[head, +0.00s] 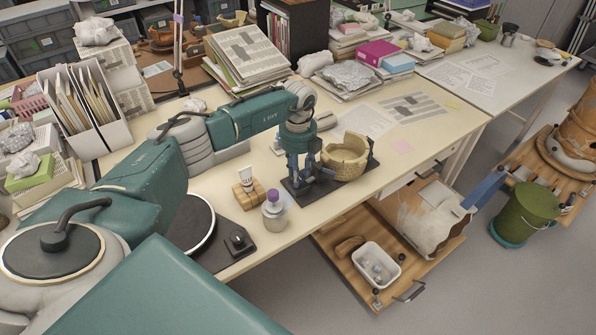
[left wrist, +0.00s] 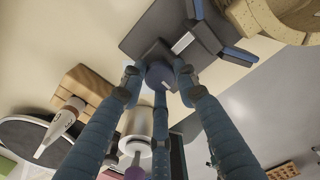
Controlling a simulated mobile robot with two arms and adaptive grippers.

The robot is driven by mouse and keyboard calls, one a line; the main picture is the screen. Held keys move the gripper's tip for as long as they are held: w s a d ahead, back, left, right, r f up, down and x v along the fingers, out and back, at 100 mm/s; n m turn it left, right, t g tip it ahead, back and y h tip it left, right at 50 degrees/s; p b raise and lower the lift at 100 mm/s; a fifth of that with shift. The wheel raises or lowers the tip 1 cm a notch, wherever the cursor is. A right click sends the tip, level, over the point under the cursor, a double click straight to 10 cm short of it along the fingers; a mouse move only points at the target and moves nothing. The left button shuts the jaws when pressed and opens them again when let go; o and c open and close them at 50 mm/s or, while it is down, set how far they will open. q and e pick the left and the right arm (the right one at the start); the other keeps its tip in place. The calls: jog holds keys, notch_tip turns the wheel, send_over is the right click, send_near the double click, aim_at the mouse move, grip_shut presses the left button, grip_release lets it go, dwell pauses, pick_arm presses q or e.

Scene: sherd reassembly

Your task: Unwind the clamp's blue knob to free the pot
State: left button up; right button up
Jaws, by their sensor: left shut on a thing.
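The tan pot (head: 345,158) stands upright in the clamp on the worktable, and its rim shows at the top right of the left wrist view (left wrist: 262,18). The clamp has a dark base plate (head: 296,196), also seen in the left wrist view (left wrist: 150,22). My left gripper (head: 304,174) points down at the clamp's left end, beside the pot. In the left wrist view its fingers close around the blue knob (left wrist: 159,75). The knob is hidden behind the fingers in the head view. My right gripper is in neither view.
A glue tube in a wooden block (head: 246,190) and a purple-capped jar (head: 273,210) stand left of the clamp. A dark round turntable (head: 200,225) lies by the front edge. Papers (head: 412,107) lie behind the pot. Book stacks fill the back.

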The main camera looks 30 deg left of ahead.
pick_arm(q)
jog(key=shift+w+r+n, duration=0.15)
jog(key=shift+w+n, duration=0.05)
jog(key=shift+n, duration=0.1)
jog(key=o, duration=1.2)
jog(key=shift+c, duration=0.2)
jog(key=shift+s, duration=0.1)
notch_tip(320, 180, up, 12)
